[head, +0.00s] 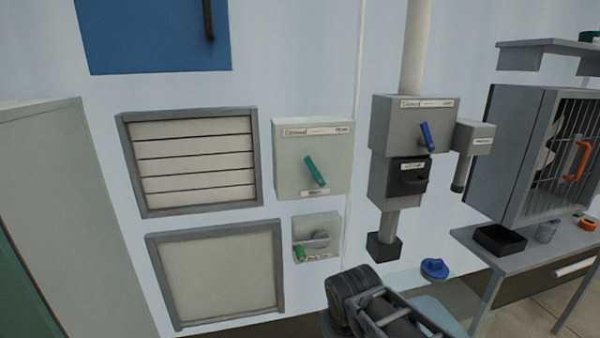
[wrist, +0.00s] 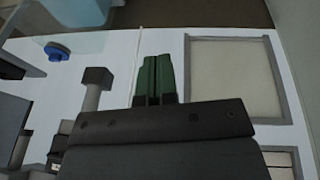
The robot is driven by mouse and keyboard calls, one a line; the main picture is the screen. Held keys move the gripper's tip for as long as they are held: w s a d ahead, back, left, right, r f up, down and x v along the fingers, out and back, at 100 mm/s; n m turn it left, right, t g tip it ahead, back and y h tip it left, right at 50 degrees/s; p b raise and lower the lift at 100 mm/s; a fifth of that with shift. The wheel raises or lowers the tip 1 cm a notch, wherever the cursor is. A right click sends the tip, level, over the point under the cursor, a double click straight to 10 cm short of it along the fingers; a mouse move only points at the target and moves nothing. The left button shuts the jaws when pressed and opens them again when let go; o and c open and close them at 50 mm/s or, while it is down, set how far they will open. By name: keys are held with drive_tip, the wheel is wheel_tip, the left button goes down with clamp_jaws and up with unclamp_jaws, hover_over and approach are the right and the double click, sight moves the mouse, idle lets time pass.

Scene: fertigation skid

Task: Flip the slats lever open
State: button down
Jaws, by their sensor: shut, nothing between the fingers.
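A slatted panel (head: 195,160) with its slats lying flat shows at left in the head view. To its right a pale box (head: 290,180) carries a teal lever (head: 315,172), tilted with its top to the left. Below it a smaller pale box (head: 328,225) carries a lever with a green grip (head: 300,253), pointing left and down. The labels are too small to tell which is the slats lever. My gripper (wrist: 156,60) shows in the wrist view with its green fingers together and empty, apart from both levers. The boxes are mostly hidden behind it there.
A blank framed panel (head: 218,270) is below the slats. A grey switch box with a blue lever (head: 427,137) and a conduit (head: 415,45) stand to the right. A blue round knob (head: 434,268) sits low. A table (head: 540,245) with a black tray (head: 499,240) is at right.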

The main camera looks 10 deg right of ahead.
drive_tip(key=w+d+r+n+t+h, duration=0.1)
drive_tip(key=w+d+r+n+h, duration=0.15)
drive_tip(key=w+r+h, duration=0.35)
drive_tip(key=w+d+r+n+t+h, duration=0.15)
drive_tip(key=w+n+h, duration=0.3)
drive_tip(key=w, duration=0.45)
drive_tip(key=w+a+r+n+t+h, duration=0.3)
drive_tip(key=w+a+r+n+t, duration=0.3)
drive_tip(key=w+a+t, duration=0.5)
drive_tip(key=a+r, duration=0.2)
drive_tip(key=a, duration=0.1)
drive_tip(key=shift+a, duration=0.3)
drive_tip(key=shift+d+r, duration=0.1)
